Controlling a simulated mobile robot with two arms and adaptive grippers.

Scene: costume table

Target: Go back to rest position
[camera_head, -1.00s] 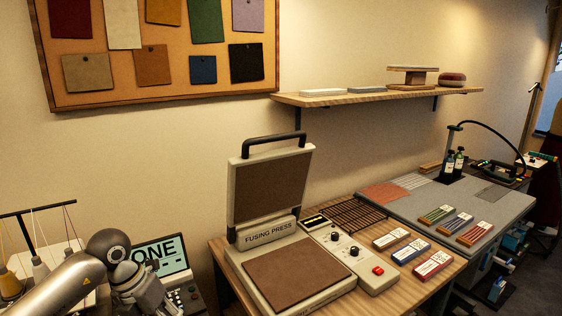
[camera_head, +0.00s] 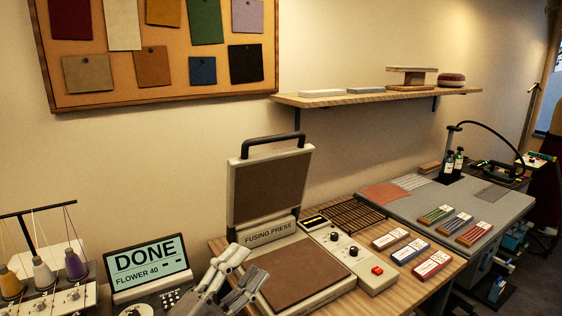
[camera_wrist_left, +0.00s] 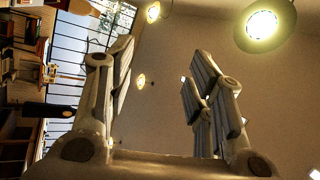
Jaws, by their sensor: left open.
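My left gripper (camera_head: 246,265) is at the bottom middle of the head view, in front of the lower left part of the fusing press (camera_head: 262,190). Its grey fingers point up and to the right and are apart. In the left wrist view, the two fingers of the same gripper (camera_wrist_left: 162,75) stand wide apart with nothing between them. My right gripper does not show in either view.
The press stands open on a wooden table (camera_head: 432,283). A display (camera_head: 147,266) reading "DONE, FLOWER 40" is left of my gripper, with thread spools (camera_head: 43,272) beyond it. Several labelled boxes (camera_head: 411,251) lie right of the press. A wall shelf (camera_head: 375,96) hangs above.

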